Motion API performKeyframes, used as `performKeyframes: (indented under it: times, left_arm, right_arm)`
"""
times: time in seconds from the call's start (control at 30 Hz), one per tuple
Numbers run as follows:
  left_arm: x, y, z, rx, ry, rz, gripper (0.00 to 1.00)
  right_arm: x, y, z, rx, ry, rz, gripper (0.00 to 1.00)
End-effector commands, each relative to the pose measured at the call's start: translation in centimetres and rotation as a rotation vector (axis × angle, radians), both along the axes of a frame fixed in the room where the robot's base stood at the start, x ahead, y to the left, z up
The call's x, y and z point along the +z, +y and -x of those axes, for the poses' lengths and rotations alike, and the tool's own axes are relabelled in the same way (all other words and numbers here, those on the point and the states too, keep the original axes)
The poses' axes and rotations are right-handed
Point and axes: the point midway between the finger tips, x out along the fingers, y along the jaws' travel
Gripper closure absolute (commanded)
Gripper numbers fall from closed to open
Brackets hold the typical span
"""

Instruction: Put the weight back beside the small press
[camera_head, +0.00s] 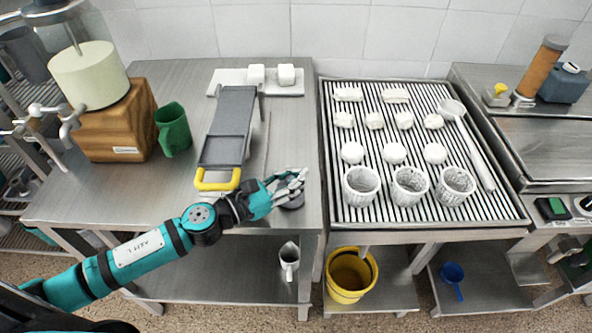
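My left arm reaches from the lower left across the front of the left steel table. Its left gripper (296,180) is near the table's front right corner. A dark, round, low object, seemingly the weight (292,203), shows just below the fingers and is partly hidden by them. I cannot tell whether the fingers grip it or only hover over it. A grey sloped device with a yellow handle (217,180), possibly the small press, stands left of the gripper. My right gripper is out of view.
A green jug (173,129) and a wooden block with a cream drum (88,75) stand at the left. White blocks lie on a white board (227,82) behind. The ribbed drain table (475,206) at right holds white baskets (361,186) and several cheeses. A yellow bucket (350,274) is below.

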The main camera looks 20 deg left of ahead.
Motion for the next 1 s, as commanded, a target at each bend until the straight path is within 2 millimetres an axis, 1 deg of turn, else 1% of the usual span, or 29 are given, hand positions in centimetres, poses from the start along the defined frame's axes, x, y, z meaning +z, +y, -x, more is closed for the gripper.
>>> performKeyframes:
  times: [0.03,0.13,0.2,0.43,0.57,0.6,0.8,1.0]
  left_arm:
    - [0.48,0.22,-0.85,0.002,-0.007,0.002,1.0]
    - [0.4,0.39,-1.55,0.0,-0.004,0.003,1.0]
    - [0.21,0.33,-1.38,0.0,-0.003,0.005,1.0]
    - [0.1,0.36,-1.37,0.0,-0.005,0.002,1.0]
    - [-0.31,0.37,-1.36,0.0,-0.005,0.002,1.0]
    - [-0.45,0.39,-1.3,0.0,0.001,0.0,0.93]
    - [-0.45,0.39,-1.28,0.0,0.001,0.0,0.69]
    - [-0.44,0.39,-1.28,0.0,0.001,0.0,0.69]
  right_arm:
    - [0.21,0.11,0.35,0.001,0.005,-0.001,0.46]
    - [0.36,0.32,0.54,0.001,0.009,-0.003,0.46]
    - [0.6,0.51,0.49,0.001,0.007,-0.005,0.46]
    - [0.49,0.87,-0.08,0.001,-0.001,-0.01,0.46]
    - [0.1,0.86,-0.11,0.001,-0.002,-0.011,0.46]
    - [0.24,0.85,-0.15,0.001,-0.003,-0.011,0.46]
    - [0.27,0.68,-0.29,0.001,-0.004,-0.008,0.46]
    - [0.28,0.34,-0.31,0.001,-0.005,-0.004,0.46]
